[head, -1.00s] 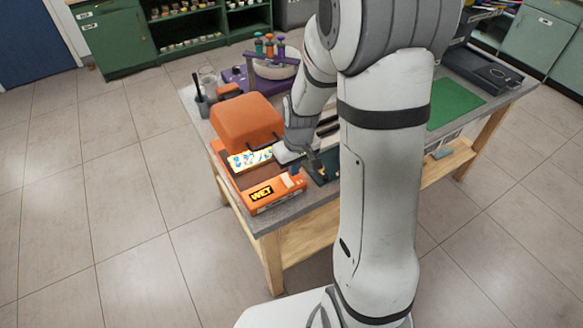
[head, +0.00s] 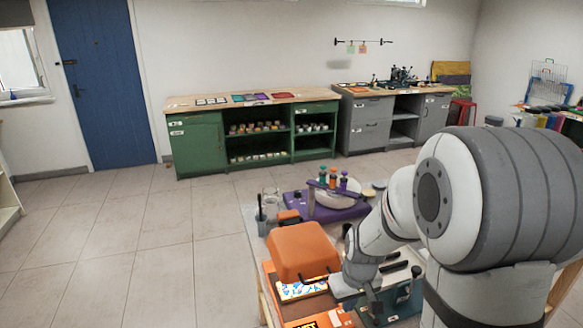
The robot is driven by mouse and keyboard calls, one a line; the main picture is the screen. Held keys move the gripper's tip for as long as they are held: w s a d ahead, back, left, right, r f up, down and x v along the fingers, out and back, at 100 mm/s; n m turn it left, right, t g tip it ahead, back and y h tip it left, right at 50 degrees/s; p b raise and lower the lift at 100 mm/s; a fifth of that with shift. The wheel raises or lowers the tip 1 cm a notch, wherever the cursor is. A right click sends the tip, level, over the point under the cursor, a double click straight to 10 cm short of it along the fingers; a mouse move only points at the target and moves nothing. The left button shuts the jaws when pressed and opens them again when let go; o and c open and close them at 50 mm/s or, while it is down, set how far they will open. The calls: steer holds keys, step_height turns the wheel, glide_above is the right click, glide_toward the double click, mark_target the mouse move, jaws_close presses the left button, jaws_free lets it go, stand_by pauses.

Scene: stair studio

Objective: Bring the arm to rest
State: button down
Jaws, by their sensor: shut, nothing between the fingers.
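My arm comes in from the right in the head view, large and white-grey with dark bands, and bends down to the table. My gripper (head: 374,304) is small and dark at its end, shut and empty. It points down just right of the orange machine (head: 303,252) with the raised rounded lid. It is over or beside a dark green box or tray (head: 405,298). My arm hides part of the table behind it, and I cannot tell whether the fingertips touch anything.
A dark cup (head: 261,222) and a glass jar (head: 271,197) are at the table's left edge. Green cabinets (head: 197,143) and grey cabinets (head: 371,124) line the back wall. The left floor is clear.

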steer(key=s+a+r+m+t, duration=0.1)
steer(key=s+r+m+t, duration=0.1)
steer(key=s+r, duration=1.3)
steer(key=shift+s+m, duration=0.35)
steer(key=shift+m, duration=0.05)
